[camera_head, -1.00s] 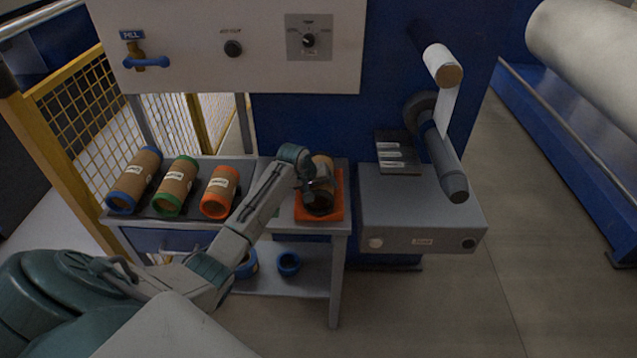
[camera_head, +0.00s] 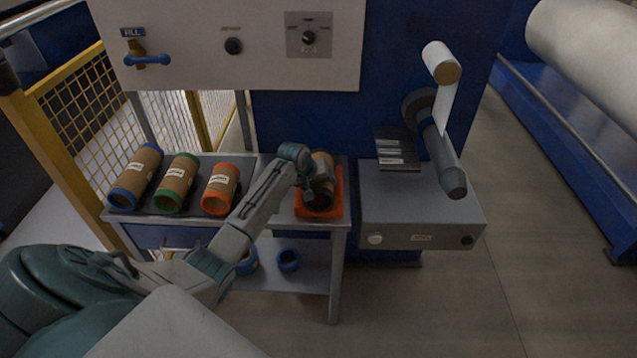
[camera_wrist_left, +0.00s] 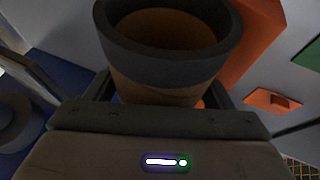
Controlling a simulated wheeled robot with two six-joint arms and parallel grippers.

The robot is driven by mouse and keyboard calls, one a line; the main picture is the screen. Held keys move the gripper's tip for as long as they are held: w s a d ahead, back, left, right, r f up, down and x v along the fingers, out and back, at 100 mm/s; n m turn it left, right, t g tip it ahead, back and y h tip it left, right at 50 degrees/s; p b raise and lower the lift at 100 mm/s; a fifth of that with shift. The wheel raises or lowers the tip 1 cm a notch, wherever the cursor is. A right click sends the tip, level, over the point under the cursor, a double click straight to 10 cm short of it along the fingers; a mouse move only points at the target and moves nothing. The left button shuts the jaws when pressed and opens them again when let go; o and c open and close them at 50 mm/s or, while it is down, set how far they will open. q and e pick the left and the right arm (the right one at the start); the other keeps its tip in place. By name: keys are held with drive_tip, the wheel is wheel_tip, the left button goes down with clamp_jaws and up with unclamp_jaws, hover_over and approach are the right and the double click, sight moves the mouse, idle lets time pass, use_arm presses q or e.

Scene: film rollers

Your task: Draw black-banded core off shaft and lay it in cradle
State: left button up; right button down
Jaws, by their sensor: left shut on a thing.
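The black-banded core (camera_head: 321,164) is a brown tube with a dark band at its end. It lies in or just over the orange cradle (camera_head: 338,203) on the bench; I cannot tell if it touches the bottom. My left gripper (camera_head: 318,186) is shut on this core, coming from the left and hiding part of it. In the left wrist view the core's black-rimmed open end (camera_wrist_left: 172,40) fills the top, with orange cradle behind it. The shaft (camera_head: 443,160) is grey and bare, sticking out over the grey box at the right. My right gripper is not in view.
Cores with blue (camera_head: 136,178), green (camera_head: 177,183) and orange (camera_head: 220,189) bands lie in a row on the bench's left side. A white roll (camera_head: 440,64) hangs above the shaft. Blue rings (camera_head: 288,260) sit on the lower shelf. Yellow mesh fencing stands at left.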

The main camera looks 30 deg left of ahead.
use_arm(q)
drive_tip(key=o, duration=0.9)
drive_tip(key=shift+s+d+f, duration=0.15)
drive_tip(key=shift+s+f, duration=0.1)
drive_tip(key=shift+f, duration=0.3)
drive_tip(key=o, duration=0.4)
drive_tip(key=shift+d, duration=0.1)
drive_tip(key=shift+r, duration=0.1)
drive_tip(key=shift+a+r, duration=0.15)
drive_tip(key=shift+a, duration=0.05)
drive_tip(key=v, duration=0.3)
drive_tip(key=b+v, duration=0.1)
drive_tip(key=v, duration=0.2)
drive_tip(key=b+v, duration=0.1)
drive_tip(key=v, duration=0.2)
drive_tip(key=shift+r, duration=0.5)
drive_tip(key=shift+s+d+r, duration=0.15)
drive_tip(key=shift+r, duration=0.5)
